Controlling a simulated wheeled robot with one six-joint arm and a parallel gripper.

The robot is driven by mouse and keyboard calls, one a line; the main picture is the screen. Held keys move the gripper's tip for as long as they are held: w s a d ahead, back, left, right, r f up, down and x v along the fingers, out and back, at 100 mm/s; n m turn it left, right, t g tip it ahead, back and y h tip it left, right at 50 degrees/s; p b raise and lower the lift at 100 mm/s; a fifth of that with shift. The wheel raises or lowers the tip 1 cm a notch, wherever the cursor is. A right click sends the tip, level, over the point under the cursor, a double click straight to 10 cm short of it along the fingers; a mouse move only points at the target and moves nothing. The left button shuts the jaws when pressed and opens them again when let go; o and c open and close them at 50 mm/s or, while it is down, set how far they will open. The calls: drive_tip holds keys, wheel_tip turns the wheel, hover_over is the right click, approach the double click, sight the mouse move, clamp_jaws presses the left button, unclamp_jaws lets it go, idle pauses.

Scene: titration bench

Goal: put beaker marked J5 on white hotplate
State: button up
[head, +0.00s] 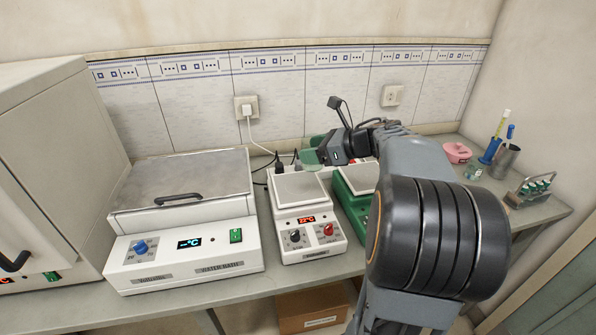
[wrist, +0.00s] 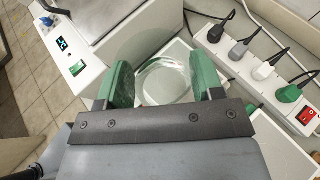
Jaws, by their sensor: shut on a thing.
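The white hotplate (head: 298,188) stands on the bench in the middle of the head view, with a pale square top, a lit red display and two knobs. My gripper (head: 318,151) is over its back right side. In the wrist view, its green fingers (wrist: 162,86) are shut on a clear glass beaker (wrist: 166,80). A pale square surface, apparently the hotplate top, shows around and through the glass. I cannot tell whether the beaker touches it. The beaker is hard to make out in the head view, and no J5 mark is readable.
A white water bath (head: 185,240) stands left of the hotplate. A green hotplate (head: 355,180) is close on its right, partly behind my arm. A power strip (wrist: 262,65) with several plugs lies behind. A pink object (head: 457,152) and a tube rack (head: 530,190) are far right.

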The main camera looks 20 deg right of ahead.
drive_tip(key=w+f, duration=0.1)
drive_tip(key=f, duration=0.1)
drive_tip(key=w+a+f, duration=0.1)
drive_tip(key=w, duration=0.1)
drive_tip(key=w+a+f, duration=0.1)
drive_tip(key=f, duration=0.1)
drive_tip(key=shift+w+f, duration=0.15)
drive_tip(key=shift+f, duration=0.15)
drive_tip(key=shift+w+f, duration=0.25)
drive_tip(key=shift+f, duration=1.5)
drive_tip(key=shift+f+b, duration=0.2)
drive_tip(key=shift+b, duration=0.25)
drive_tip(key=o, duration=1)
